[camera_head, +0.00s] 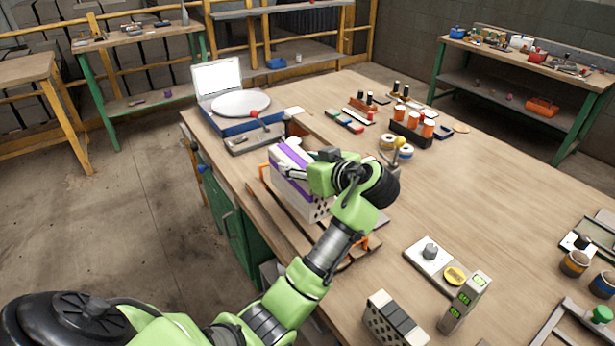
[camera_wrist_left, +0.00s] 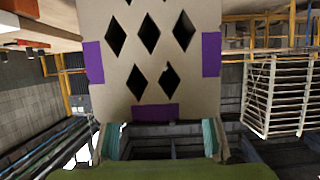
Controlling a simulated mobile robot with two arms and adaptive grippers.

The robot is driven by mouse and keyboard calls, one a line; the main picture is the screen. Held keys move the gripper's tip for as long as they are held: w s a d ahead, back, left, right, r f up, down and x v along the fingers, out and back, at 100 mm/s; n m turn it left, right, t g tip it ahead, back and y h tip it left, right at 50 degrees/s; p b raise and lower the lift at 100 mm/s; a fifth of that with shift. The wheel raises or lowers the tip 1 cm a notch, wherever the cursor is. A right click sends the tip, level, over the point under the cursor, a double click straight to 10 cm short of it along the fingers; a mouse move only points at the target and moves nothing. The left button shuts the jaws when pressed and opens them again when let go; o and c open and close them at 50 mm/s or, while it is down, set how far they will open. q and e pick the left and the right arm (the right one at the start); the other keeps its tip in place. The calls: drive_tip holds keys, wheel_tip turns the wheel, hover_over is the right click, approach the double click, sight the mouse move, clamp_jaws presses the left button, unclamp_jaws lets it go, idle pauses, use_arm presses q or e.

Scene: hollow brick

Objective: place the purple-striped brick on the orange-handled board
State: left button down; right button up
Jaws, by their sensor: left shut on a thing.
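The purple-striped brick (camera_head: 297,192) is a pale block with a purple band and diamond-shaped holes. My left gripper (camera_head: 300,172) is shut on its upper part. In the left wrist view the brick (camera_wrist_left: 150,80) fills the middle, between the fingertips (camera_wrist_left: 160,138). The orange-handled board (camera_head: 278,226) is a brown board along the near left table edge, with an orange handle at each end. The brick is upright over the board and hides part of it. I cannot tell whether they touch. My right gripper is not in view.
A brick with dark and grey bands (camera_head: 395,320) stands at the near edge. A white panel with a knob (camera_head: 430,255) lies to the right. A scale-like device (camera_head: 240,104), orange-topped jars (camera_head: 411,125) and tape rolls sit farther back. The table's right middle is clear.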

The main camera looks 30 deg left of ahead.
use_arm(q)
drive_tip(key=shift+w+d+f, duration=0.2)
drive_tip(key=shift+w+f, duration=0.3)
drive_tip(key=shift+w+d+f, duration=0.15)
drive_tip(key=shift+w+f, duration=0.35)
wheel_tip(320, 180, down, 2)
drive_tip(key=shift+f+p, duration=0.1)
drive_tip(key=shift+p, duration=0.4)
drive_tip(key=shift+s+f, duration=0.1)
drive_tip(key=shift+f, duration=0.3)
drive_tip(key=c, duration=1)
unclamp_jaws()
drive_tip(key=shift+f, duration=0.15)
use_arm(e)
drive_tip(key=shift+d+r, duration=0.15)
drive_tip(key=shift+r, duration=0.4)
use_arm(q)
drive_tip(key=shift+s+d, duration=0.1)
drive_tip(key=shift+d, duration=0.05)
drive_tip(key=b+v, duration=0.1)
drive_tip(key=v, duration=1.1)
drive_tip(key=shift+b, duration=0.3)
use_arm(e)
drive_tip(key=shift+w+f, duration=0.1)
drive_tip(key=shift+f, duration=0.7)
